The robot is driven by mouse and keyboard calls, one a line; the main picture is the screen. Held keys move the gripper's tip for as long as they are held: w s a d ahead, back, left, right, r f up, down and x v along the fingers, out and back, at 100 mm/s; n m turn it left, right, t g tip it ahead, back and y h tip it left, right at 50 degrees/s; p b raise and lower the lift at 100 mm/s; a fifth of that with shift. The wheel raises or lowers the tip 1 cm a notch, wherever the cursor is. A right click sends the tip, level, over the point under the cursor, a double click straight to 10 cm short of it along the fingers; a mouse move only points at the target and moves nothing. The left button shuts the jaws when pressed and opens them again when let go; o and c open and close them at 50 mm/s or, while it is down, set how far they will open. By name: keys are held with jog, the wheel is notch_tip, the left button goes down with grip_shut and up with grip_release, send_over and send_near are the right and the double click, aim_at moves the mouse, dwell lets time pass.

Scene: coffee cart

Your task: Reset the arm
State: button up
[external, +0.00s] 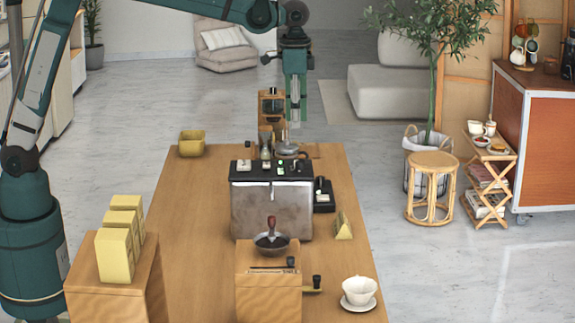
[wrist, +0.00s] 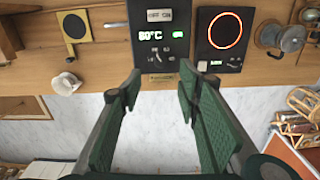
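My gripper (external: 293,120) hangs pointing down over the far part of the wooden table, above the metal-bodied coffee machine (external: 271,205) and close to a silver lidded vessel (external: 288,148). In the wrist view, the two green-padded fingers of my gripper (wrist: 162,84) stand apart with nothing between them. Beyond them is a black control panel (wrist: 160,38) reading 80°C, and beside it a black plate with a glowing red ring (wrist: 225,31). In the external view, the lower fingers are small and thin.
On the wooden table (external: 190,225), a white cup on a saucer (external: 359,292) stands at the front right. A grinder with a dark hopper (external: 271,243) stands at the front. Yellow packages (external: 116,255) stand on a wooden box at left, and a yellow bin (external: 191,143) at the back left.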

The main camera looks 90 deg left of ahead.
jog(key=s+d+r+t+b, duration=0.1)
jog(key=s+d+t, duration=0.1)
jog(key=s, duration=0.9)
jog(key=s+d+r+t+b, duration=0.1)
jog(key=s+d+r+b, duration=0.1)
jog(key=s, duration=1)
jog(key=s+d+f+t+b, duration=0.1)
jog(key=s+f+t, duration=0.1)
jog(key=s+f, duration=0.4)
jog(key=s+d+f+t+b, duration=0.1)
jog(key=s+f, duration=0.5)
jog(key=s, duration=0.9)
jog(key=shift+s+d+f+n+t+b, duration=0.2)
jog(key=shift+d+f+n+t+b, duration=0.1)
jog(key=shift+d+n+t, duration=0.15)
jog(key=shift+a, duration=0.1)
